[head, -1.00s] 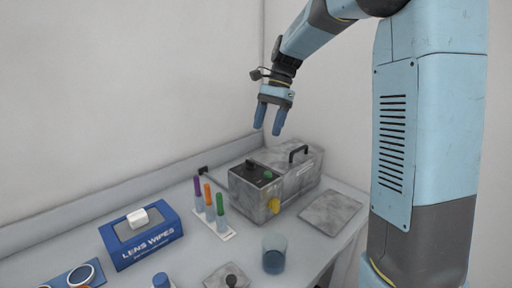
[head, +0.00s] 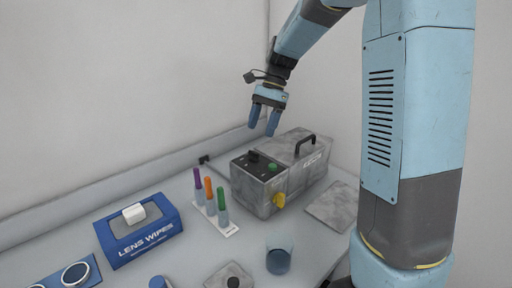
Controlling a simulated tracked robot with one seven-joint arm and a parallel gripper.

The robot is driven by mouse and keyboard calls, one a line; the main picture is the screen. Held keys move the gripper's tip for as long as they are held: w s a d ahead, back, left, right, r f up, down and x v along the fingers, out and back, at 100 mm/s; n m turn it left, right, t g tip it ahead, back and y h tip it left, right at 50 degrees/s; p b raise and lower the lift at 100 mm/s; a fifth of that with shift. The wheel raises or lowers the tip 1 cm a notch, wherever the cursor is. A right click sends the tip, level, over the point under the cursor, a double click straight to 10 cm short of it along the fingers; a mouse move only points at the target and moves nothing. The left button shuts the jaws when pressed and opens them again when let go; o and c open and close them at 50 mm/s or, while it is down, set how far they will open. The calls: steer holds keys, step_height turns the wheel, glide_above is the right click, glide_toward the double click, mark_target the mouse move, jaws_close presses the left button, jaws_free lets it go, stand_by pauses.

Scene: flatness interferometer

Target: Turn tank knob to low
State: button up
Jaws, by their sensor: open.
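The tank is a grey mottled box (head: 292,172) with a black carry handle, standing at the back right of the bench. Its dark control panel on the top left end bears a black knob (head: 254,156) and a green button (head: 272,168). A yellow part (head: 279,201) sits on its front face. Which of these is the tank knob, and its setting, cannot be read at this size. My gripper (head: 264,122) points down with its two blue fingers apart and nothing between them. It is above the panel end of the box, apart from it.
A rack with purple, orange and green-capped tubes (head: 221,200) stands left of the box. A blue lens wipes box (head: 139,230) is further left. A flat grey plate (head: 333,206) lies to the right.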

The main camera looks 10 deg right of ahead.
mark_target(254, 151)
steer(key=x, duration=0.7)
steer(key=shift+s+f, duration=0.1)
steer(key=shift+f, duration=0.15)
steer(key=shift+c, duration=0.3)
steer(key=c, duration=0.9)
steer(key=shift+c, duration=0.5)
